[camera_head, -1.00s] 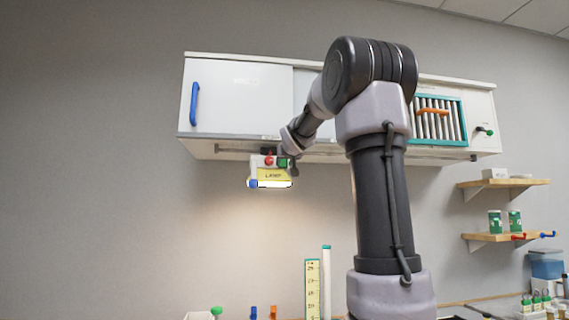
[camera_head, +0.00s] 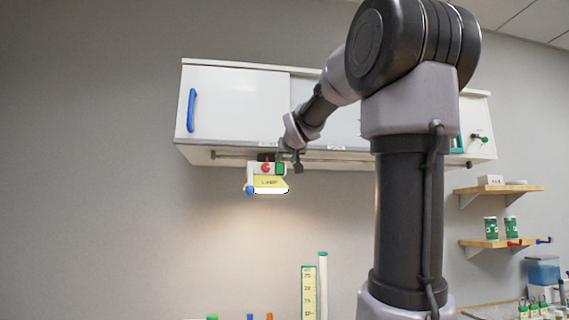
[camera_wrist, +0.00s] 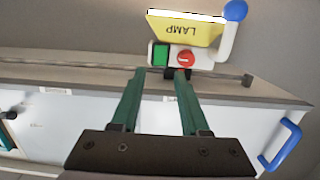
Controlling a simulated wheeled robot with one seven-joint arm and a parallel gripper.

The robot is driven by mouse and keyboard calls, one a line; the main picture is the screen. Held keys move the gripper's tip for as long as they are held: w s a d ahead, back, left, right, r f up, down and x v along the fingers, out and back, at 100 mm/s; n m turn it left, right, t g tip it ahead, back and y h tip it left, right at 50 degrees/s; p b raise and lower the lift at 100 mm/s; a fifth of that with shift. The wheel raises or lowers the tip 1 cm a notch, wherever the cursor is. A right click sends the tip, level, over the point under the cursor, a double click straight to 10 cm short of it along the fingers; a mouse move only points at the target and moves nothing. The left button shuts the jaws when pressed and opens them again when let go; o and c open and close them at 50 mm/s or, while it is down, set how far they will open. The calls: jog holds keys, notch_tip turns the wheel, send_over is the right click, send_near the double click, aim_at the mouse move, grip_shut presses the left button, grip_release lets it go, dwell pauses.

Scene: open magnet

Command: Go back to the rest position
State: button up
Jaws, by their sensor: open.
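My gripper (camera_wrist: 159,74) is open, with two green fingers apart and nothing visible between them. In the wrist view its tips reach toward the lamp's buttons; I cannot tell whether they touch. The yellow lamp (camera_wrist: 186,31), labelled LAMP, appears upside down there, with a green button (camera_wrist: 160,54), a red button (camera_wrist: 186,58) and a blue knob (camera_wrist: 235,10). In the head view the lamp (camera_head: 268,182) hangs under the wall cabinet with its white strip lit. My gripper (camera_head: 288,157) is small there, just right of the lamp's top and partly hard to make out.
The white wall cabinet (camera_head: 237,98) with a blue handle (camera_head: 191,110) is above and behind the lamp. A rail (camera_wrist: 248,80) runs along its underside. Wooden shelves (camera_head: 497,242) with green cans are at right. A yellow scale (camera_head: 309,292) stands below. The wall area at left is clear.

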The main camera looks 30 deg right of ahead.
jog(key=shift+s, duration=0.1)
dwell(0.4)
jog(key=s+a+f+g+y, duration=0.2)
jog(key=s+a+f, duration=0.3)
jog(key=s+f, duration=0.3)
jog(key=s+a+f+g+y, duration=0.2)
jog(key=s+a+f, duration=0.3)
jog(key=s+f, duration=0.3)
jog(key=s+a+f+m+g+y, duration=0.1)
jog(key=s+a+f+g, duration=0.3)
jog(key=s+f, duration=0.5)
notch_tip(320, 180, down, 6)
jog(key=shift+a+r+g+y, duration=0.1)
jog(key=shift+a+g+y, duration=0.2)
jog(key=shift+a+y, duration=0.4)
jog(key=shift+d, duration=0.1)
